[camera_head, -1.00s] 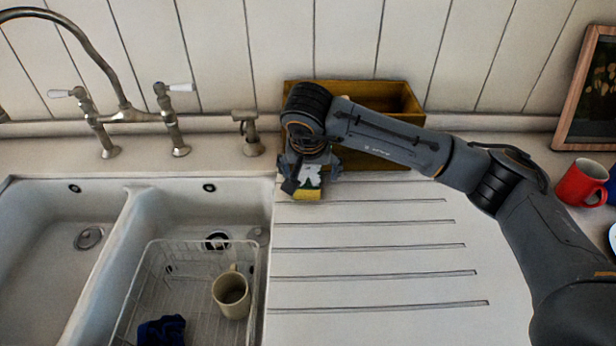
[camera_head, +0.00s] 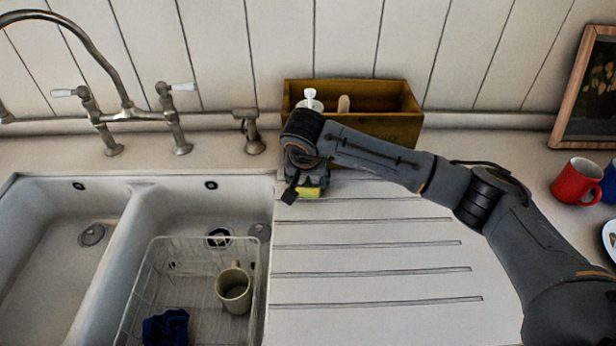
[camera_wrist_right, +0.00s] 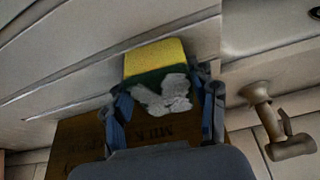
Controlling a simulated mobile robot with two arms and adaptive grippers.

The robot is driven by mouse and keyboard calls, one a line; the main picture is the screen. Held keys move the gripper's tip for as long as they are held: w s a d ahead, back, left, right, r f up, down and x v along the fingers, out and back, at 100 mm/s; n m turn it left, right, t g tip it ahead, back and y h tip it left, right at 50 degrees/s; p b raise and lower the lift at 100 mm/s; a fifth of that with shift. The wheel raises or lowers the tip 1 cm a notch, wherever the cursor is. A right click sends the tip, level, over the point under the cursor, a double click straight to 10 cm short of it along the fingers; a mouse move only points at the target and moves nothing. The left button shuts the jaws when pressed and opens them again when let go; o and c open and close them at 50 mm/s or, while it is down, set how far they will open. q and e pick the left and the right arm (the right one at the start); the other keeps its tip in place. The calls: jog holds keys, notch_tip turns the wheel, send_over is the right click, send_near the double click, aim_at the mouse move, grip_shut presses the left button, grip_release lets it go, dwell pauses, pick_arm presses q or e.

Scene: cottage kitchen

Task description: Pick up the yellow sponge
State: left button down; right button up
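The yellow sponge (camera_head: 309,192) is at the back left of the grooved white drainboard, mostly hidden under my right gripper (camera_head: 305,188) in the head view. In the right wrist view the sponge (camera_wrist_right: 155,62) shows its yellow side, a dark green side and a crumpled-looking white patch. My right gripper (camera_wrist_right: 166,92) points down, with one finger on either side of the sponge. The fingers are spread, and a small gap seems to show at the right finger. Contact at the left finger is unclear. My left gripper is not in view.
A wooden box (camera_head: 390,128) with a white-topped bottle (camera_head: 310,100) stands close behind the gripper. A sink (camera_head: 195,205) with a wire rack (camera_head: 150,265) and beige mug (camera_head: 234,290) is at left. A red mug (camera_head: 577,182) stands at right. The drainboard's front is clear.

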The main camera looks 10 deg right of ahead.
jog(key=shift+r, duration=0.1)
dwell(0.3)
jog(key=shift+r+b, duration=0.55)
jog(key=shift+r, duration=0.15)
jog(key=shift+s+a+r+b, duration=0.75)
jog(key=shift+s+a+r, duration=0.3)
jog(key=shift+s+r, duration=0.95)
jog(key=shift+s+a+r+b, duration=0.75)
jog(key=shift+s+a+r, duration=0.25)
jog(key=shift+s+r, duration=1)
jog(key=shift+s+a+r+b, duration=0.75)
jog(key=shift+s+a+r, duration=0.3)
jog(key=shift+s+r, duration=0.95)
jog(key=shift+s+f, duration=0.3)
